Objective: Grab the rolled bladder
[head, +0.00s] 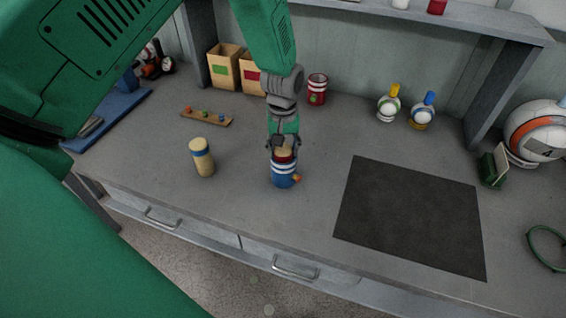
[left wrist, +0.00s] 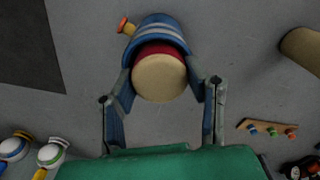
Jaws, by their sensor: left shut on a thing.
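A rolled bladder (left wrist: 160,79), tan with a red band, stands in a blue cup-like holder with light stripes and a small orange knob (head: 284,178). In the left wrist view the holder (left wrist: 157,29) shows beyond the roll's tan round end. My left gripper (head: 284,147) points down over it from above, shut on the roll with one finger on each side. In the left wrist view its fingers (left wrist: 162,92) flank the roll near the holder's rim. Another tan roll with a blue band (head: 203,160) stands upright to the left. My right gripper is not in view.
A dark mat (head: 410,215) lies on the right of the grey bench. Two white bottles with yellow (head: 389,103) and blue (head: 423,108) tops, a red can (head: 317,89), cardboard boxes (head: 224,66) and a peg strip (head: 205,115) stand behind. A ball (head: 537,128) is far right.

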